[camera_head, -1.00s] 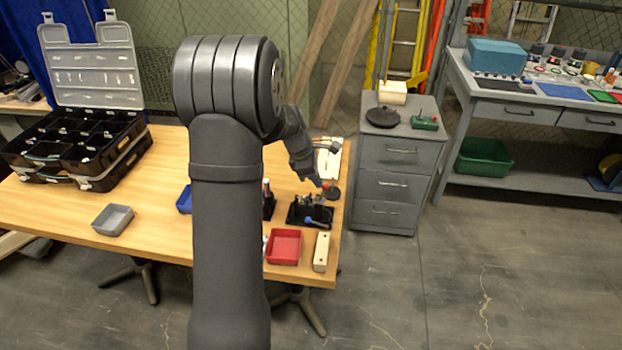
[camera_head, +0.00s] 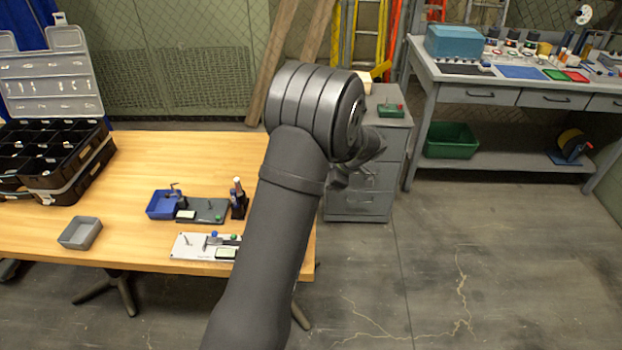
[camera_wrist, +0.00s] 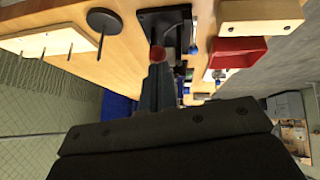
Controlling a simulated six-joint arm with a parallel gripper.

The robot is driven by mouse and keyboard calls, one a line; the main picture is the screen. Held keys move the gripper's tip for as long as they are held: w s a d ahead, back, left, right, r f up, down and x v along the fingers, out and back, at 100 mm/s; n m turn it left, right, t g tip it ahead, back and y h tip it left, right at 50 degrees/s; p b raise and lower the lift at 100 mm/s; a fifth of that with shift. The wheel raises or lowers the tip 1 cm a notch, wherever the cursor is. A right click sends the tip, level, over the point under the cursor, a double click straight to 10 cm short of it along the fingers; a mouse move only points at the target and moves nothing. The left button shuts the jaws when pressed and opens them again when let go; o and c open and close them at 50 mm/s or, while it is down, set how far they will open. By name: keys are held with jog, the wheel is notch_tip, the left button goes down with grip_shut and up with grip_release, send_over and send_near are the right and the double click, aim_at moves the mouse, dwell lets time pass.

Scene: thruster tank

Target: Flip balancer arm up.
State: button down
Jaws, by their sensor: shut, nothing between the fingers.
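In the wrist view, a black-based device (camera_wrist: 164,17) lies on the wooden table, with a red ball (camera_wrist: 157,53) showing between its base and my fingertips. A blue handle (camera_wrist: 193,48) shows at its side. I cannot tell for sure which part is the balancer arm or how it is tilted. My gripper (camera_wrist: 158,70) is shut and empty, its tips close to the red ball; whether they touch is unclear. In the head view my own arm hides the device and the gripper.
In the wrist view, a black disc (camera_wrist: 103,20), a pale board with pegs (camera_wrist: 45,40), a red tray (camera_wrist: 238,51) and a wooden block (camera_wrist: 262,13) surround the device. In the head view, a grey tray (camera_head: 80,233) and blue bin (camera_head: 161,205) stand on the table; a drawer cabinet (camera_head: 362,200) is beyond.

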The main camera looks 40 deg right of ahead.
jog(key=shift+s+d+f, duration=0.25)
jog(key=shift+f, duration=0.4)
jog(key=shift+s+d+f, duration=0.2)
jog(key=shift+s+f, duration=0.05)
jog(key=shift+f, duration=0.4)
jog(key=shift+s+d+f, duration=0.25)
jog(key=shift+f, duration=0.4)
jog(key=s+d+f+v, duration=0.1)
jog(key=v, duration=1.2)
jog(key=shift+s, duration=0.15)
jog(key=shift+f, duration=0.15)
